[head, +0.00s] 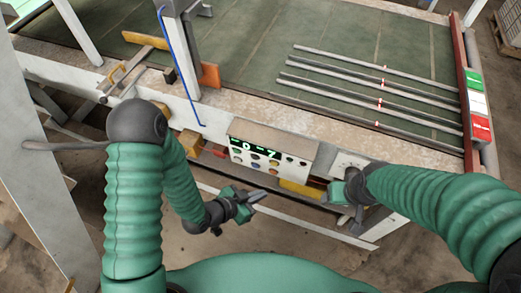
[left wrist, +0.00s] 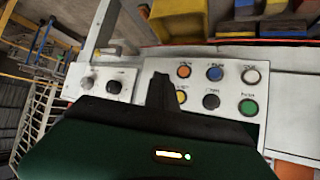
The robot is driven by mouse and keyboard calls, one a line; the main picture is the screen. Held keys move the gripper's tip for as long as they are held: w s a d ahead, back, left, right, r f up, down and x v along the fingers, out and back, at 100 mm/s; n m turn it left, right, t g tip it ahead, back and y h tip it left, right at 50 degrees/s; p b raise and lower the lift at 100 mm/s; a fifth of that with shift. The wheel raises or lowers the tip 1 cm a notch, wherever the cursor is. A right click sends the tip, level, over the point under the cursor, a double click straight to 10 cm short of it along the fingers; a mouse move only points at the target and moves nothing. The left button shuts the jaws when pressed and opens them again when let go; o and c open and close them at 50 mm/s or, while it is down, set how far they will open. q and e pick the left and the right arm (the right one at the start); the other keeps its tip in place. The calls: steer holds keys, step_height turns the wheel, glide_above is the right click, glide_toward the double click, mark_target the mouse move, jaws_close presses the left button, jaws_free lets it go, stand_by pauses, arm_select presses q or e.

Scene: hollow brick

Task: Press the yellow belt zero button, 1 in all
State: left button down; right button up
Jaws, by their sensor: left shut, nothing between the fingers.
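The white control panel (head: 270,142) with a green-lit display stands on the table's front edge in the head view. In the left wrist view its buttons sit in two rows. A yellow button (left wrist: 182,97) is at the lower left, below an orange one (left wrist: 183,71). Their labels are too blurred to read. My left gripper (head: 259,196) is shut and empty, in front of and below the panel. In the left wrist view its dark fingers (left wrist: 161,92) appear just left of the yellow button; contact does not show. My right gripper (head: 345,190) is right of the panel, its fingers unclear.
Blue (left wrist: 214,73), white (left wrist: 250,76), black (left wrist: 211,101) and green (left wrist: 248,106) buttons are close by. Two knobs (left wrist: 100,86) sit left of them. Several metal bars (head: 375,90) lie on the green table bed (head: 250,55). A post (head: 180,50) stands behind the panel.

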mark_target(274, 164)
arm_select(q)
steer(key=w+d, duration=0.2)
steer(key=w, duration=0.5)
steer(key=shift+w+d, duration=0.15)
steer(key=shift+w, duration=0.25)
arm_select(e)
steer(key=shift+s+a+r, duration=0.25)
steer(key=shift+s+r, duration=0.1)
steer(key=shift+s, duration=0.1)
arm_select(q)
steer(key=shift+r, duration=0.15)
arm_select(e)
steer(key=shift+s+d, duration=0.1)
arm_select(q)
steer(key=shift+w+d, duration=0.1)
stand_by(1.3)
steer(key=shift+w, duration=0.25)
steer(key=shift+w+d, duration=0.2)
steer(key=shift+w, duration=0.15)
stand_by(0.7)
steer(key=shift+s, duration=0.1)
steer(key=shift+s+a, duration=0.25)
steer(key=shift+s, duration=0.4)
